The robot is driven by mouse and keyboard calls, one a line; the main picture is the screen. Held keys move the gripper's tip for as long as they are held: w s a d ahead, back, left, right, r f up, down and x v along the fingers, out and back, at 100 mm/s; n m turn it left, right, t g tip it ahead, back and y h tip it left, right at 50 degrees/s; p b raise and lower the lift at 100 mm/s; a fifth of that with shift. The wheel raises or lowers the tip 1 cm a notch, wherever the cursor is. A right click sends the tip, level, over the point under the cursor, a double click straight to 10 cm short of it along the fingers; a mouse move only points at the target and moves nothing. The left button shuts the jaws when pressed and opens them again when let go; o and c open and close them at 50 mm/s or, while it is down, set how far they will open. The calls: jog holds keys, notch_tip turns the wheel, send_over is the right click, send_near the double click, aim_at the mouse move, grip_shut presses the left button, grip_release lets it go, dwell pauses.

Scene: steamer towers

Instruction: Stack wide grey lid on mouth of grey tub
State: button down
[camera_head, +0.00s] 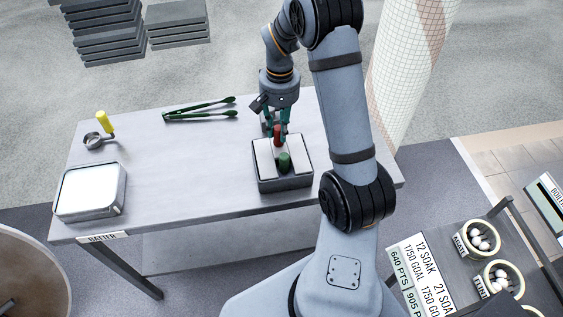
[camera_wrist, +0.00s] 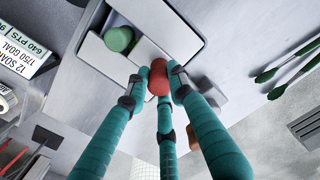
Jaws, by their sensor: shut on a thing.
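A grey tub (camera_head: 286,185) stands near the table's front right edge, with pale panels in its top. A green round knob (camera_head: 285,162) stands at the middle of the tub's top, and shows in the wrist view (camera_wrist: 119,39). My gripper (camera_head: 278,138) is over the tub's far side, its fingers shut around a red knob (camera_wrist: 158,79). A light grey slab (camera_wrist: 207,93) shows behind the fingers by the tub's edge. I cannot tell whether it is the wide lid or joined to the red knob. The fingers hide part of it.
A metal tray with white contents (camera_head: 118,207) stands at the table's left. The table (camera_head: 190,165) is clear between tray and tub. Egg bowls (camera_head: 497,277) are at right.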

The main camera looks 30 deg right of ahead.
jog(key=shift+f+b, duration=0.9)
jog(key=shift+f, duration=0.15)
jog(key=c, duration=1.4)
grip_release()
jog(key=shift+c, duration=0.2)
notch_tip(320, 180, up, 12)
jog(key=shift+d+r, duration=0.1)
jog(key=shift+d, duration=0.05)
